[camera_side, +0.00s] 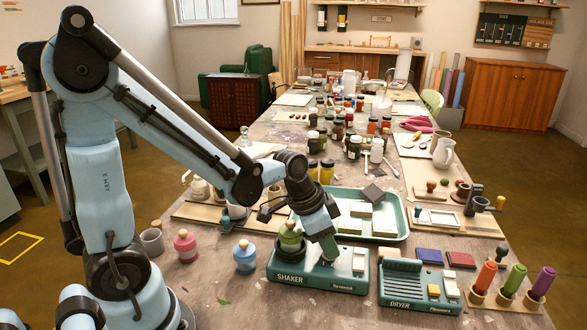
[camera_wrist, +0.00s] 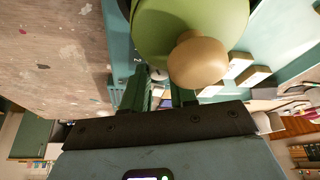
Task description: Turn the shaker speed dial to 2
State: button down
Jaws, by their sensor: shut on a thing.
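The shaker (camera_side: 312,276) is a green box with white lettering near the front of the table. A green jar with a wooden knob (camera_side: 290,236) stands on its top left; the jar and its knob (camera_wrist: 198,60) fill the upper part of the wrist view. My gripper (camera_side: 328,250) points down at the shaker top, right of the jar. In the wrist view my gripper (camera_wrist: 158,88) is shut on the speed dial (camera_wrist: 158,74), a small pale part between its green fingers. A figure 2 shows beside the dial. The dial's pointer is hidden; its setting cannot be read.
A green dryer box (camera_side: 405,288) stands right of the shaker, and a green tray (camera_side: 398,232) with pale blocks behind it. Pink (camera_side: 186,246) and blue (camera_side: 245,257) jars stand to the left. Coloured cylinders in wooden holders (camera_side: 513,283) stand at the right.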

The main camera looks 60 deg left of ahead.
jog(key=shift+n, duration=0.4)
jog(key=n+y, duration=0.1)
jog(key=n, duration=0.2)
jog(key=shift+d+n+y, duration=0.15)
jog(key=shift+n+y, duration=0.25)
jog(key=n+y, duration=0.1)
jog(key=n, duration=0.2)
jog(key=shift+d+n, duration=0.1)
jog(key=shift+n, duration=0.2)
jog(key=n+y, duration=0.1)
jog(key=n, duration=0.2)
jog(key=shift+n+g+y, duration=0.3)
jog(key=shift+w+d+n+g+y, duration=0.1)
jog(key=shift+n+g+y, duration=0.45)
jog(key=shift+n, duration=1.45)
jog(key=c, duration=0.9)
grip_release()
jog(key=shift+c, duration=0.2)
